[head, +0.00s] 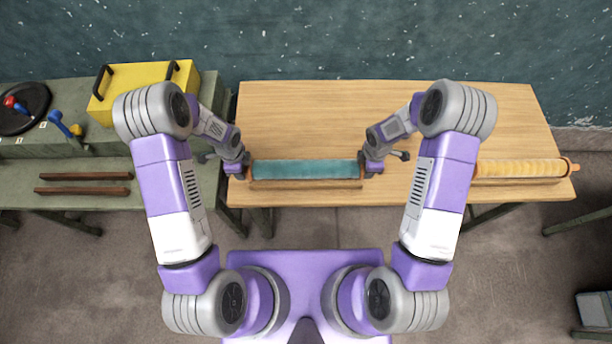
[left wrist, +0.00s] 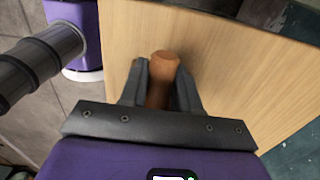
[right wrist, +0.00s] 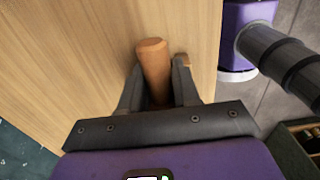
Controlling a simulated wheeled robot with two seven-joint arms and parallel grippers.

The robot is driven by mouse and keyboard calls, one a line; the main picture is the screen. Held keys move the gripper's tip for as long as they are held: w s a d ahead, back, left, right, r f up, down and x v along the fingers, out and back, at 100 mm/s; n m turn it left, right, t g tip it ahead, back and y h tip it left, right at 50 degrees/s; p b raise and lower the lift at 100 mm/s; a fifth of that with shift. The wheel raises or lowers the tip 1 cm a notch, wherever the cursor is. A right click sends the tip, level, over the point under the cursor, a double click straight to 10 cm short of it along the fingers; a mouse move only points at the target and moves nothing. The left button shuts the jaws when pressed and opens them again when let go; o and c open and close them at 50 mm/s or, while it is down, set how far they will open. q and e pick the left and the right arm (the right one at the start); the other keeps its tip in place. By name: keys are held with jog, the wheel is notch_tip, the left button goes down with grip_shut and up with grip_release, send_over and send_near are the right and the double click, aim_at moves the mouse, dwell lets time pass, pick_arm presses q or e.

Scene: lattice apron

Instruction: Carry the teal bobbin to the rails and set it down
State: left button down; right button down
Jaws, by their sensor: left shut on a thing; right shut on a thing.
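The teal bobbin (head: 305,169) lies level, left to right, near the front edge of the wooden table. My left gripper (head: 245,170) is shut on its left end handle; the brown handle (left wrist: 162,78) shows between the fingers in the left wrist view. My right gripper (head: 368,170) is shut on its right end handle, and that handle (right wrist: 153,68) shows in the right wrist view. A pale wooden strip shows just in front of the bobbin; I cannot tell whether the bobbin touches it. Two dark brown rails (head: 85,176) lie parallel on the green table at the left.
A yellow bobbin (head: 520,168) lies at the right of the wooden table (head: 300,110). The green table (head: 60,152) holds a yellow box (head: 145,90) with black handles, a dark round tray (head: 22,110) and a blue tool (head: 62,124). A narrow gap separates the tables.

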pick_arm(q)
jog(key=shift+f+b, duration=0.45)
jog(key=shift+f, duration=0.1)
pick_arm(e)
jog(key=shift+f, duration=0.6)
pick_arm(q)
jog(key=c, duration=1.2)
grip_release()
jog(key=shift+f, duration=0.1)
jog(key=shift+c, duration=0.2)
pick_arm(e)
jog(key=c, duration=1.2)
grip_release()
jog(key=shift+f, duration=0.1)
jog(key=shift+c, duration=0.2)
pick_arm(q)
jog(key=o, duration=0.4)
pick_arm(e)
jog(key=o, duration=0.4)
pick_arm(q)
jog(key=shift+o, duration=0.2)
pick_arm(e)
jog(key=shift+o, duration=0.2)
pick_arm(q)
notch_tip(320, 180, up, 12)
pick_arm(e)
notch_tip(320, 180, up, 12)
jog(key=shift+r, duration=0.15)
